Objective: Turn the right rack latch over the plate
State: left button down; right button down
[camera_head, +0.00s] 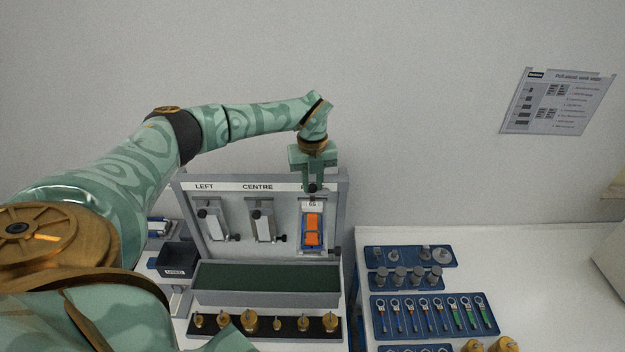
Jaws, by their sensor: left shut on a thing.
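The rack (230,188) is an upright grey panel with slots labelled LEFT and CENTRE; my gripper covers the label spot above the right slot. My left gripper (313,188) reaches down from above at the top of this slot. Its fingers are shut on the dark knob of the right rack latch, mostly hidden between them. I cannot tell the latch's exact angle. My right gripper is not in view.
Below are a green-lined trough (265,297) and a row of brass pieces (249,320). Blue tool trays (408,257) lie at right; a small black bin (176,257) stands left.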

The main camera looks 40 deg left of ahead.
pick_arm(q)
jog(key=m+p, duration=0.2)
jog(key=m, duration=0.1)
jog(key=shift+r+m, duration=0.15)
jog(key=shift+m, duration=0.15)
jog(key=shift+m+p, duration=0.8)
jog(key=shift+m, duration=0.9)
jog(key=c, duration=1.3)
grip_release()
jog(key=shift+o, duration=0.2)
